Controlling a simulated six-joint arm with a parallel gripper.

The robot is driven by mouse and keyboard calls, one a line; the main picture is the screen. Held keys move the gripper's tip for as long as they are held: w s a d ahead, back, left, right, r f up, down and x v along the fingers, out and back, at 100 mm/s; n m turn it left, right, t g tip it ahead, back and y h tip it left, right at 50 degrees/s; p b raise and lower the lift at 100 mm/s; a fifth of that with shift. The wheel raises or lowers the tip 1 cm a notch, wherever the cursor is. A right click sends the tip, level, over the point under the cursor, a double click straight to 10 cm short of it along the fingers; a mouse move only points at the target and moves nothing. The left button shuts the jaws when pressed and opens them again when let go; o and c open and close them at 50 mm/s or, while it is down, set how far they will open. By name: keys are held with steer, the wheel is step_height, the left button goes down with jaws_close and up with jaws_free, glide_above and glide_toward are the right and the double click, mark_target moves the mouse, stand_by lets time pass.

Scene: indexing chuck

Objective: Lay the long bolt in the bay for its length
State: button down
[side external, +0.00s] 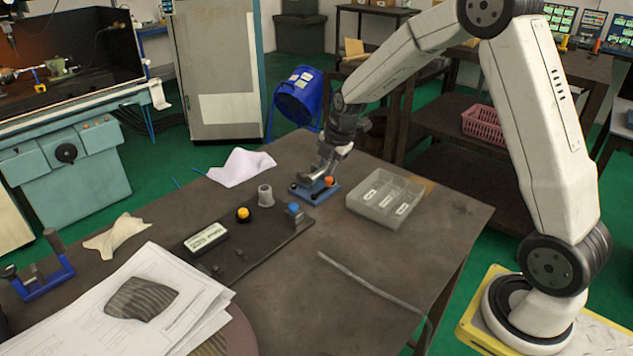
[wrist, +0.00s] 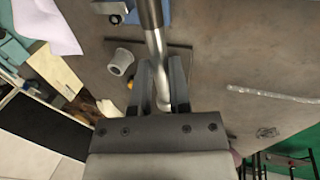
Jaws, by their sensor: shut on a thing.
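In the side view my gripper (side external: 324,168) is low over a small blue fixture (side external: 314,192) with an orange part on it. In the wrist view the two fingers of my gripper (wrist: 161,86) are shut on a silver rod (wrist: 156,45) with a dark upper end. The rod looks slightly bent; I cannot tell if it is the long bolt. Part of the blue fixture (wrist: 115,10) shows at the top of the wrist view. A clear tray (side external: 374,212) with labelled bays stands to the right of the fixture, and its bays look empty.
A dark plate (side external: 262,240) with a yellow knob (side external: 243,214), a grey cup (side external: 265,195) and a labelled box (side external: 206,238) lies left of the gripper. A grey strip (side external: 368,281) lies in front of the tray. A white cloth (side external: 240,166) is at the back left.

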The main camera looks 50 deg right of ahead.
steer(key=s+d, duration=0.6)
steer(key=d, duration=0.5)
steer(key=shift+d, duration=0.3)
steer(key=shift+w+f, duration=0.1)
steer(key=shift+f, duration=3.7)
steer(key=shift+a, duration=0.1)
steer(key=shift+c, duration=2.4)
jaws_free()
steer(key=v, duration=0.7)
steer(key=shift+r, duration=0.35)
